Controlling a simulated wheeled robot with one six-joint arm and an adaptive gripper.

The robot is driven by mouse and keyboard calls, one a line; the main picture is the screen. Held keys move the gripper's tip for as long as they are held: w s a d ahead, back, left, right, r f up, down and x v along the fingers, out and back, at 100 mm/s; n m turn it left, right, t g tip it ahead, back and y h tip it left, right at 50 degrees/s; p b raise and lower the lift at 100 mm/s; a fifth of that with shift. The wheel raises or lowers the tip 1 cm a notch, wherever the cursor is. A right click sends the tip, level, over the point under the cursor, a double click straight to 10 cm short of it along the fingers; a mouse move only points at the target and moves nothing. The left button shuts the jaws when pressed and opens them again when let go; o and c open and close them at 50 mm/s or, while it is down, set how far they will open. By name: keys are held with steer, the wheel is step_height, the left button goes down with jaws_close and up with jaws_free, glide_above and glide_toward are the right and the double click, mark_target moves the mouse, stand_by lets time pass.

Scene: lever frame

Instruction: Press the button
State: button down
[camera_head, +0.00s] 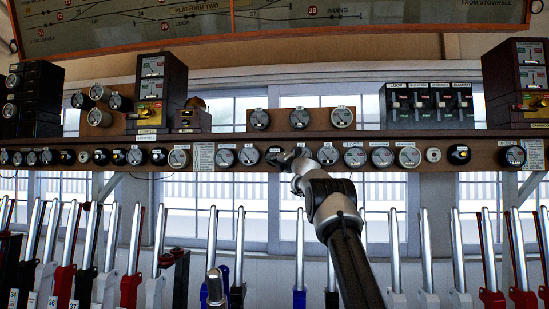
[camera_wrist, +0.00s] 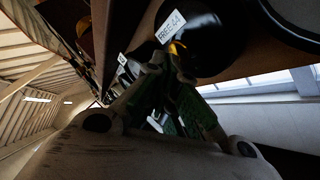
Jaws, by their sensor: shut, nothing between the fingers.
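My gripper (camera_head: 284,158) is at the shelf edge in the head view, at the end of my arm reaching up from the lower right. In the wrist view my gripper (camera_wrist: 163,58) has its fingertips together with nothing between them. The fingertips are close to a black round unit (camera_wrist: 205,35) with a white tag and a small yellow part. I cannot tell whether they touch it. In the head view a black round unit (camera_head: 272,155) shows just left of the gripper, partly hidden by it. Which part is the button is not clear.
A brown shelf (camera_head: 230,137) carries a row of round dials and knobs along its front. Block instruments (camera_head: 160,85) and a black switch box (camera_head: 430,105) stand on it. Several tall levers (camera_head: 300,240) stand below, on both sides of my arm.

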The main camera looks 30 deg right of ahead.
steer(key=shift+w+d, duration=0.25)
steer(key=shift+w, duration=0.1)
stand_by(0.3)
steer(key=shift+s, duration=0.1)
steer(key=shift+s+a, duration=0.5)
steer(key=shift+s, duration=0.2)
steer(key=shift+s+a, duration=0.7)
steer(key=shift+s, duration=0.35)
steer(key=shift+s+a, duration=0.7)
steer(key=shift+s, duration=0.35)
stand_by(0.4)
